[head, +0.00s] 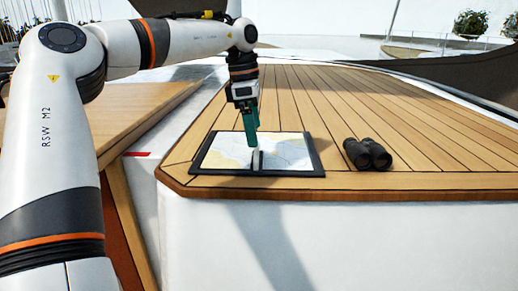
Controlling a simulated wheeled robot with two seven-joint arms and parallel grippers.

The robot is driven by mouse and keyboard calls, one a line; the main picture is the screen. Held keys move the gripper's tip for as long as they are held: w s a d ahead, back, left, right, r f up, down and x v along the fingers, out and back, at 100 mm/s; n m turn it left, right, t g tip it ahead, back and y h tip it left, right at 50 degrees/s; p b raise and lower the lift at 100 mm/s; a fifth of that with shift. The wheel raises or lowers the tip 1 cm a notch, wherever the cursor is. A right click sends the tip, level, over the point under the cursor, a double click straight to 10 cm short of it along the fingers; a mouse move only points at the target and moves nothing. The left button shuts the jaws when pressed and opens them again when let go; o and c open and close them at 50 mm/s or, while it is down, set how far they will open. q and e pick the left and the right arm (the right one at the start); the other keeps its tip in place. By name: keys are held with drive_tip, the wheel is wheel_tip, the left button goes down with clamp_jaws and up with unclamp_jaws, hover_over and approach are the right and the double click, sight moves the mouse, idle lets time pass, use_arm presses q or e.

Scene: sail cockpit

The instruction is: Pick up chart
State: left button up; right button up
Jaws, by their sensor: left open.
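The chart (290,155) is a flat map sheet in pale blue and tan with a dark border. It lies on the wooden deck near its front edge. My left gripper (256,157) is directly over the middle of the chart, pointing down, with its green and dark fingers at or just above the surface. It is open, and the chart lies flat. I cannot tell whether the fingertips touch it. The gripper covers a narrow strip of the chart. My right gripper is not in view.
Black binoculars (367,154) stand on the deck just right of the chart. The planked deck (430,150) is clear behind and to the right. Its front edge drops to a white side wall (380,240). A wooden bench (130,112) is at the left.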

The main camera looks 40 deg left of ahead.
sight(256, 149)
use_arm(q)
drive_tip(key=f+p, duration=0.1)
drive_tip(key=f, duration=0.2)
drive_tip(key=shift+d+f+p, duration=0.25)
drive_tip(key=shift+d+p, duration=0.15)
drive_tip(key=shift+s+f, duration=0.15)
drive_tip(key=shift+f, duration=0.3)
drive_tip(key=shift+c, duration=0.2)
drive_tip(key=shift+r, duration=0.1)
drive_tip(key=c, duration=1.3)
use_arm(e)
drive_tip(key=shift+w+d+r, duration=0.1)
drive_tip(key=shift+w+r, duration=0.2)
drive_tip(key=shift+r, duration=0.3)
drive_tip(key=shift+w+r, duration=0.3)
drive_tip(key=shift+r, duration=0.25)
